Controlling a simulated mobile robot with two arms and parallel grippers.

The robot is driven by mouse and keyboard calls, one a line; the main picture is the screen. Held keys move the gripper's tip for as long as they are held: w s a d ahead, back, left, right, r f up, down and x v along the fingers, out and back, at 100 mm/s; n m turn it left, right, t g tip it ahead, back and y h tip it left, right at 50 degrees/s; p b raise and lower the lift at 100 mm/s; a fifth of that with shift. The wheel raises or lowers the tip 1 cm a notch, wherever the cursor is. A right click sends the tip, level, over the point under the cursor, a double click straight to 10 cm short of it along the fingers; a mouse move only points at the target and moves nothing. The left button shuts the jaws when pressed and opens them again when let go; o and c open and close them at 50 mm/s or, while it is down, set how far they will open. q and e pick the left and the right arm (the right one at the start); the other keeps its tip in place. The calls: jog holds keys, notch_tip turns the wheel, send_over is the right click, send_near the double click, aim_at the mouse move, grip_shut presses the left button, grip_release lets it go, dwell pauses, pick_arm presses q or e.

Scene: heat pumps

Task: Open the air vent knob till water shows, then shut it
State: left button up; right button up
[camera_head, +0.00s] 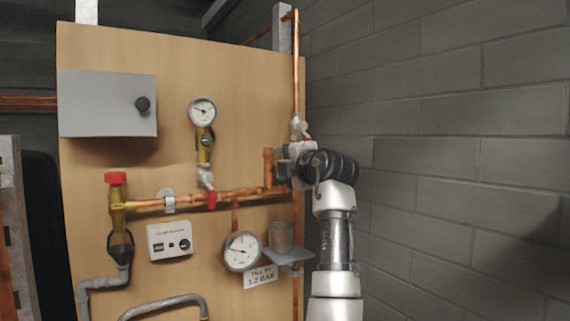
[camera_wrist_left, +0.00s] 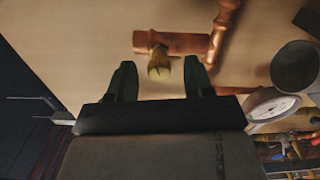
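The air vent is a short upright copper cylinder (camera_head: 268,166) at the right end of the horizontal copper pipe. In the left wrist view it lies sideways (camera_wrist_left: 185,43), with a small brass knob (camera_wrist_left: 158,66) on it. My left gripper (camera_head: 284,165) is just right of the cylinder in the head view. In the left wrist view its two dark fingers (camera_wrist_left: 160,80) are apart, with the knob between and just beyond their tips. Nothing shows gripped. The knob is hidden in the head view. No water is visible. My right gripper is not in view.
A grey cup (camera_head: 281,234) stands on a small shelf (camera_head: 297,256) below the vent. A pressure gauge (camera_head: 240,251) is left of it, and another (camera_head: 202,111) is higher up. A vertical copper pipe (camera_head: 296,70) runs close by. The brick wall (camera_head: 450,150) bounds the right.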

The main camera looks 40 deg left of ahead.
pick_arm(q)
jog(key=shift+d, duration=0.1)
jog(key=b+v, duration=0.4)
jog(key=v, duration=0.6)
jog(key=shift+d, duration=0.3)
dwell(3.6)
